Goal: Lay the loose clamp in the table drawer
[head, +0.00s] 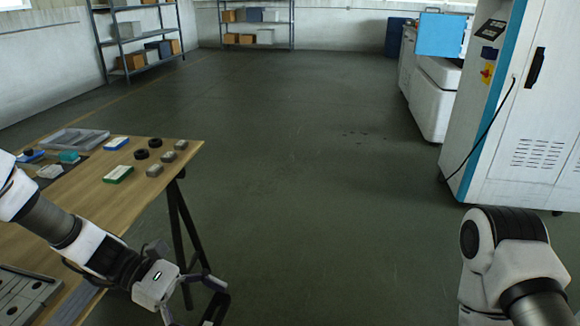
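My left gripper (192,315) hangs beside the wooden table's right edge, low in the head view. Its fingers look spread, with nothing visible between them; the lower part is cut off by the frame. I cannot pick out the loose clamp for certain. Several small grey blocks, one of them the nearest grey block (154,170), stand on the wooden table (90,205), apart from the gripper. The table drawer is not recognisable in this view. My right arm shows at the lower right, but its gripper is out of frame.
The table also holds a grey tray (75,139), black rings (141,154), a green-and-white box (118,174) and a blue-and-white box (116,143). A metal plate with holes (22,296) lies at lower left. A white machine cabinet (535,120) stands right. The middle floor is clear.

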